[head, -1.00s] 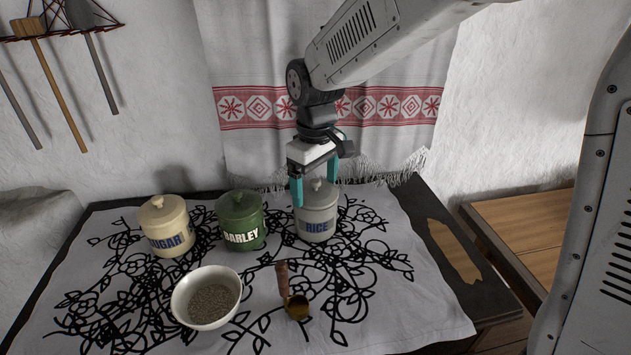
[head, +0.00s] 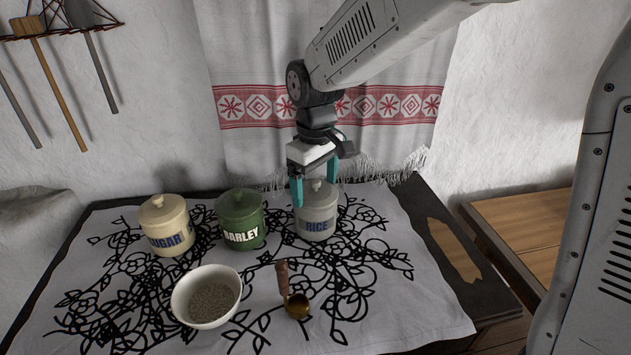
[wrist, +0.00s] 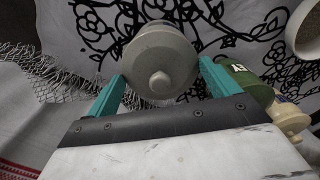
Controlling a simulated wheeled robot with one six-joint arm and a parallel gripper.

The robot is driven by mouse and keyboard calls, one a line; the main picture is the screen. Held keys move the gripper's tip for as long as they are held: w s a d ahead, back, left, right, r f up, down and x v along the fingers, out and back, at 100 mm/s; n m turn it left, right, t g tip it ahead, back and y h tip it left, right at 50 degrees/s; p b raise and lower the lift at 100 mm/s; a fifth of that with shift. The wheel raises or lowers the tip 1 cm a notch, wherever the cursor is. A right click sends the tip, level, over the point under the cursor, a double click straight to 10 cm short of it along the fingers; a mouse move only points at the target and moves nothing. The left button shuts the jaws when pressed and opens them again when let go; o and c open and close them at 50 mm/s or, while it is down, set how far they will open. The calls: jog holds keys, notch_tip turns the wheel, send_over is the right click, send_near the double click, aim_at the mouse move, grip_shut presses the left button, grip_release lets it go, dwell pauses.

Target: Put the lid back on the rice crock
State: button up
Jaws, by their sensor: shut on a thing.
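The rice crock (head: 318,229) is a pale grey pot with a blue RICE label, upright on the cloth, rightmost of the canisters. Its grey lid (head: 321,198) with a small knob is on top of the crock, with no clear gap visible between them. My gripper (head: 314,194) points down over it, its teal fingers on either side of the lid and shut on it. In the wrist view the round lid (wrist: 158,52) lies between the two fingertips (wrist: 162,70), knob towards the camera. The lid hides most of the crock there.
A green barley canister (head: 241,238) stands close left of the crock, with a cream sugar canister (head: 168,244) beyond. In front are a white bowl (head: 232,317) of grain and a wooden-handled scoop (head: 298,305). A fringed towel (head: 390,140) hangs behind. The cloth's right side is clear.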

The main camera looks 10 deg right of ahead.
dwell(0.4)
jog(key=o, duration=0.8)
jog(key=shift+r, duration=0.1)
jog(key=shift+r, duration=3.4)
grip_shut()
jog(key=shift+f, duration=0.15)
